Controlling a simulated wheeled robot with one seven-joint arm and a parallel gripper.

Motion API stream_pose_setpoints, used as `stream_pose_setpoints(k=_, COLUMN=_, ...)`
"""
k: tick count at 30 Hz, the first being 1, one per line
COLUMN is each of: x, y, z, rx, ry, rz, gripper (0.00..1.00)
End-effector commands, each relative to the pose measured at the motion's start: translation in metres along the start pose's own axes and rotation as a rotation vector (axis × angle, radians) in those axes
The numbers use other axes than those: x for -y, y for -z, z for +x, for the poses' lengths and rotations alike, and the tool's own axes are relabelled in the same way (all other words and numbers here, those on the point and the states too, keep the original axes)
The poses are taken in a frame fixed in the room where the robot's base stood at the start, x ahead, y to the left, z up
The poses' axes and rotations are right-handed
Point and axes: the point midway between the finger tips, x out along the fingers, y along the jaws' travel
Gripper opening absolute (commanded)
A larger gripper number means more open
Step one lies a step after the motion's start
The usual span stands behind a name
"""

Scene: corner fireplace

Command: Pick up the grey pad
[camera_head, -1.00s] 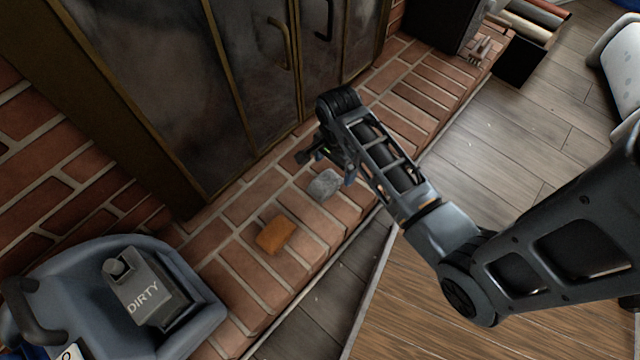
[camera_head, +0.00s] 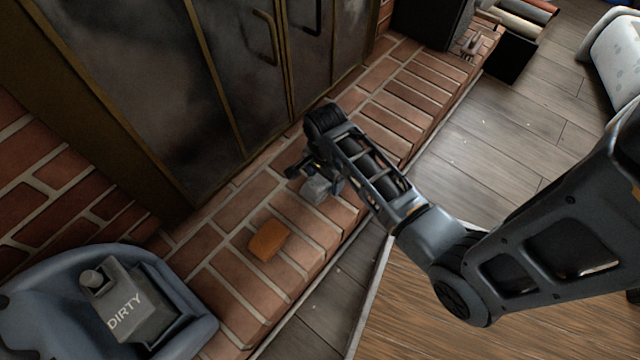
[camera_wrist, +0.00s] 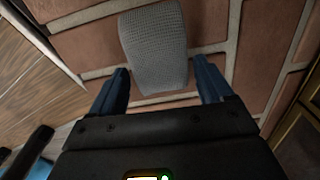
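The grey pad (camera_head: 315,189) lies on the brick hearth (camera_head: 232,290), partly hidden by my gripper in the head view. In the wrist view the grey pad (camera_wrist: 154,48) has a fine woven texture, and its near end lies between my two blue fingers. My gripper (camera_wrist: 164,80) is open, with one finger on each side of the pad and a visible gap on both sides. In the head view my gripper (camera_head: 318,180) is low over the hearth at the pad.
An orange-brown block (camera_head: 268,241) lies on the hearth to the left of the pad. The fireplace doors (camera_head: 235,70) stand behind the hearth. Wooden floor (camera_head: 500,140) lies to the right.

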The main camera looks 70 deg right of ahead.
Motion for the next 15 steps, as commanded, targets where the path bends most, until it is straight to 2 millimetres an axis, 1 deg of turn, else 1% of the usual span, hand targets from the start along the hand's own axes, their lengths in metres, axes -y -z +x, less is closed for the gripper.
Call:
stream_pose_setpoints(k=1, x=0.0, y=0.0, z=0.0, rx=0.0, ry=0.0, rz=0.0, gripper=0.75)
stream_pose_setpoints(k=2, x=0.0, y=0.0, z=0.0, rx=0.0, ry=0.0, rz=0.0, gripper=0.72)
stream_pose_setpoints(k=13, x=0.0, y=0.0, z=0.0, rx=0.0, ry=0.0, rz=0.0, gripper=0.37)
stream_pose_setpoints(k=15, x=0.0, y=0.0, z=-0.0001, rx=0.0, ry=0.0, rz=0.0, gripper=0.37)
